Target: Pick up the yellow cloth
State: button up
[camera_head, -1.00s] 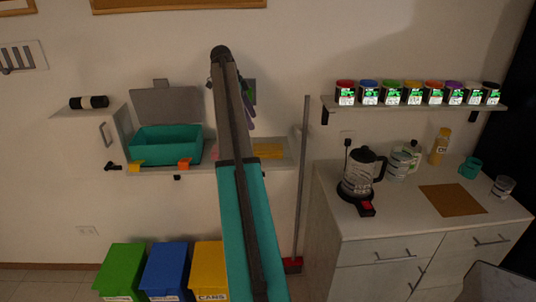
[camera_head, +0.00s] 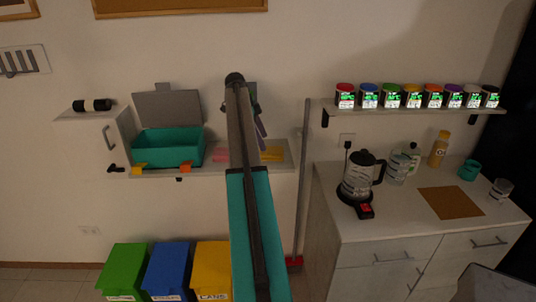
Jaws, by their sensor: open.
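The yellow cloth (camera_head: 271,155) lies on the wall shelf, just right of my arm; its left side may be hidden behind the arm. My gripper (camera_head: 260,133) is only partly in view past the right edge of my arm, above and close to the cloth in the picture. It is open, and I see nothing held in it. Its fingertips are not clear, and I cannot tell how far it is from the cloth.
A pink cloth (camera_head: 221,155) lies on the shelf (camera_head: 222,170) left of my arm. A teal open box (camera_head: 168,146) stands further left. A broom handle (camera_head: 303,180) stands upright at the shelf's right end. Coloured bins (camera_head: 167,268) stand below.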

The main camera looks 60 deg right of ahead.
aim_at(268, 150)
jog(key=shift+f, duration=0.1)
dwell(0.3)
jog(key=shift+p+x, duration=0.8)
jog(key=shift+x, duration=0.05)
jog(key=shift+p+x, duration=0.65)
jog(key=shift+x, duration=1.05)
jog(key=shift+d, duration=0.1)
jog(key=c, duration=1.2)
jog(key=shift+o, duration=0.2)
jog(key=shift+r, duration=0.2)
